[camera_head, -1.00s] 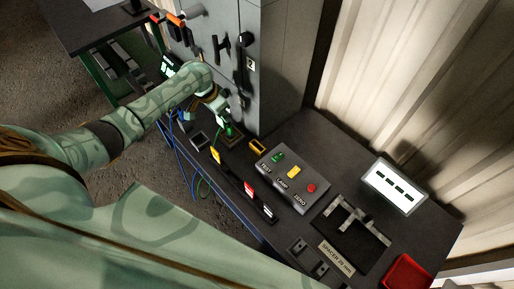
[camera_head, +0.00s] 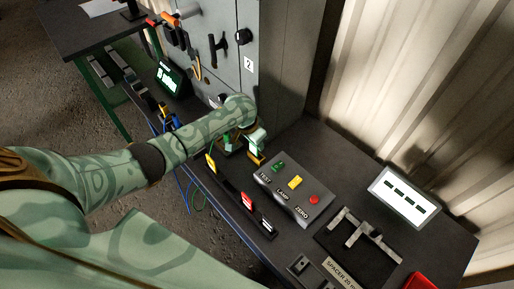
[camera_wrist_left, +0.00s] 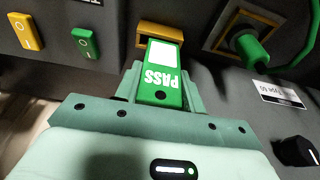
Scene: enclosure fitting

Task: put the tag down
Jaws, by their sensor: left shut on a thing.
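My left gripper (camera_wrist_left: 160,92) is shut on a green tag (camera_wrist_left: 162,80) marked PASS with a white patch. In the head view, my left gripper (camera_head: 257,150) is over the yellow holder (camera_head: 257,160), and the tag is mostly hidden there. My right gripper is not in view.
A green plug (camera_wrist_left: 254,50) with a cable sits beside the holder. A button box (camera_head: 294,188) with green, yellow and red controls is close by on the right. A rack with yellow, red and white tags (camera_head: 247,200) runs along the front edge. The grey cabinet (camera_head: 285,60) stands behind.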

